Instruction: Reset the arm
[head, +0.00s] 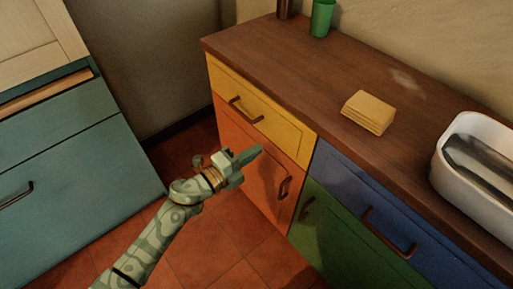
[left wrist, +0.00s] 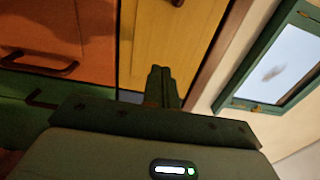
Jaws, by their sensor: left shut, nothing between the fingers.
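My left arm comes in from the lower left of the head view. Its gripper (head: 248,156) is shut and empty, in front of the orange cabinet door (head: 255,135) and apart from any object it could hold. In the left wrist view the shut fingers (left wrist: 161,72) point toward the yellow drawer front (left wrist: 160,45), with the orange door at the left. My right gripper is in neither view.
A wooden counter (head: 290,65) carries a yellow block-like stack (head: 368,112), a green cup (head: 322,18) and a white basin (head: 445,165). Below are a yellow drawer (head: 270,112), blue drawer (head: 350,180) and green door (head: 325,225). A teal cabinet (head: 70,165) stands left; the floor between is clear.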

